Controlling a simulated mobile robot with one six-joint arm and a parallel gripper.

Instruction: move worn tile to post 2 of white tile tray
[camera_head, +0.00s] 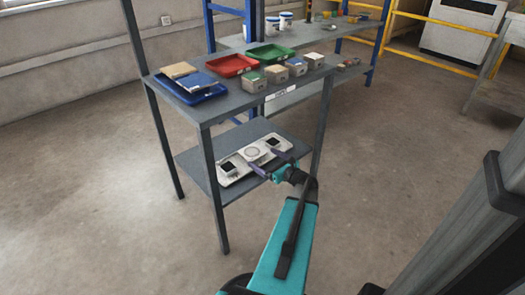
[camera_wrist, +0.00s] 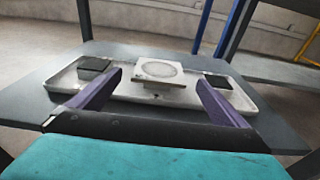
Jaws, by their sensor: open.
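The white tile tray (camera_head: 233,178) lies on the lower shelf of the grey rack; it spans the wrist view (camera_wrist: 150,99). A pale square tile with a round worn mark (camera_wrist: 160,70) sits raised on a support at the tray's middle; it also shows in the head view (camera_head: 252,152). A dark square (camera_wrist: 95,65) is at the tray's left and another (camera_wrist: 218,82) at its right. My gripper (camera_wrist: 158,82) is open and empty, its purple fingers pointing at the middle tile, one to each side in the picture. Contact cannot be told. My gripper also shows at the tray's front (camera_head: 267,161).
The upper shelf holds a blue tray (camera_head: 190,91) with tan and blue tiles, a red tray (camera_head: 232,65), a green tray (camera_head: 270,54) and several small boxes. Rack legs (camera_head: 215,195) flank the lower shelf. The floor at left is clear.

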